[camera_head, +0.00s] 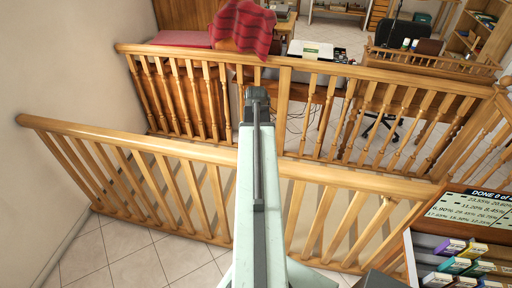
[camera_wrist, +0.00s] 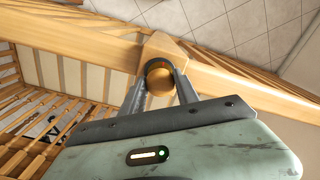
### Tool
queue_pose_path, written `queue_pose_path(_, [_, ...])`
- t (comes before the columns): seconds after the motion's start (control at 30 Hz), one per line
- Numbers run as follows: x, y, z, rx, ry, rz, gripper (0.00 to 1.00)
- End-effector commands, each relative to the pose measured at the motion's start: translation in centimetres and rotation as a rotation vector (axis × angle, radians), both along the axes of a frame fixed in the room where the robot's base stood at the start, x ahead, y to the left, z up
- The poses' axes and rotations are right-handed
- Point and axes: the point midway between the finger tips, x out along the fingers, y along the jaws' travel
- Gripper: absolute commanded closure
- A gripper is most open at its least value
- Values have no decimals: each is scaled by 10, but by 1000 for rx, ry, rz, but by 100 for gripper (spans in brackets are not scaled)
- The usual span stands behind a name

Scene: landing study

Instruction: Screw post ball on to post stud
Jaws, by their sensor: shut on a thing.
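The post ball (camera_wrist: 158,82) is a round, golden-brown wooden ball between the two grey fingers of my gripper (camera_wrist: 159,70) in the wrist view. The fingers are shut on its sides. Just beyond it is a pale wooden post top (camera_wrist: 163,46) where the rails meet. The stud is hidden, and I cannot tell whether the ball touches it. In the head view my gripper (camera_head: 257,96) is at the far wooden railing, in front of its handrail, and I cannot make out the ball there.
The far handrail (camera_head: 350,71) and the near sloping handrail (camera_head: 150,138) cross under or beside my arm. A desk, a red checked cloth (camera_head: 241,27) and shelves stand beyond. A board with percentages (camera_head: 470,204) and a rack of coloured boxes (camera_head: 455,262) are at lower right.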

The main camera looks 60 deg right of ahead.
Motion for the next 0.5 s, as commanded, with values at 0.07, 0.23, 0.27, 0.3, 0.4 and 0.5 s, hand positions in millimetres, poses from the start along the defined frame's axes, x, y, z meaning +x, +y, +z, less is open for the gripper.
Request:
queue_pose_path(0.07, [0, 0, -3, 0, 0, 0, 100])
queue_pose_path(0.23, [0, 0, -8, 0, 0, 0, 100])
queue_pose_path(0.27, [0, 0, -8, 0, 0, 0, 100])
queue_pose_path(0.3, [0, 0, -9, 0, 0, 0, 100])
queue_pose_path(0.4, [0, 0, -11, 0, 0, 0, 100])
queue_pose_path(0.5, [0, 0, -10, 0, 0, 0, 100])
